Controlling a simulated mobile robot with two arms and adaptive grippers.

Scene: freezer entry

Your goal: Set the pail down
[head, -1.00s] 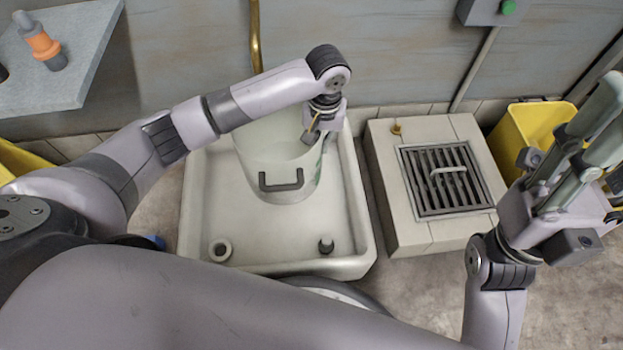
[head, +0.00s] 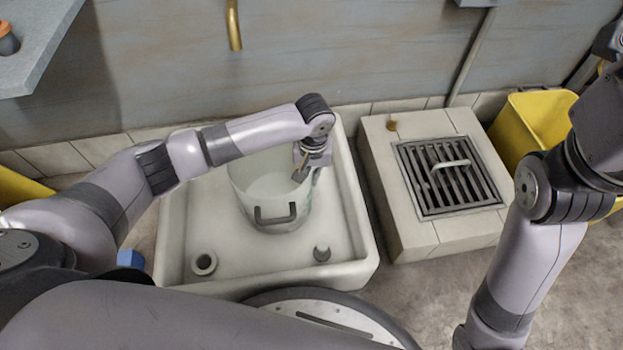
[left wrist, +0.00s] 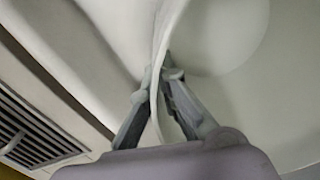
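The pale pail (head: 275,215) is upright inside the white basin (head: 171,235) in the head view, with a dark handle (head: 275,214) on its near side. My left gripper (head: 300,174) is at the pail's right rim. In the left wrist view its fingers (left wrist: 160,82) lie on both sides of the thin pail wall (left wrist: 157,75) and pinch it. I cannot tell whether the pail's bottom touches the basin floor. My right arm is at the right edge of the head view; its gripper is out of the picture.
A tiled block with a metal grate (head: 448,178) stands right of the basin. A yellow bin (head: 537,125) is behind it to the right. Two short round fittings, a ring (head: 204,264) and a stub (head: 321,254), are at the basin's near side. A brass pipe (head: 233,25) hangs on the wall.

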